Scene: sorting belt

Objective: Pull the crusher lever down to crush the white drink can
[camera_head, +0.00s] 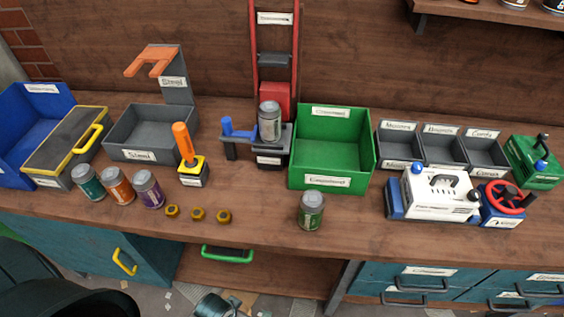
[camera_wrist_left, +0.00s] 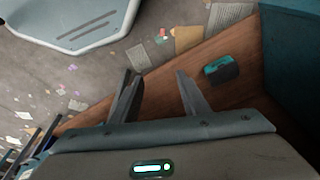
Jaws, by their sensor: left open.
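A pale grey-white can (camera_head: 269,121) stands upright on the base of the crusher, under its red block (camera_head: 275,100). The crusher (camera_head: 295,60) has a tall red frame with a dark crossbar. A blue-handled part (camera_head: 238,131), perhaps the lever, sits low at its left, beside the can. My left gripper (camera_wrist_left: 155,76) is open and empty in the left wrist view, with the floor and a wooden board beyond it. Its fingers do not show in the head view, so they are away from the crusher. My right gripper is not in view.
A green bin (camera_head: 370,160) stands right of the crusher. A green-labelled can (camera_head: 311,211) stands near the front edge. An orange-handled tool (camera_head: 184,146), several nuts and more cans (camera_head: 118,187) are at the left. A green drawer handle (camera_head: 228,256) is below the bench top.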

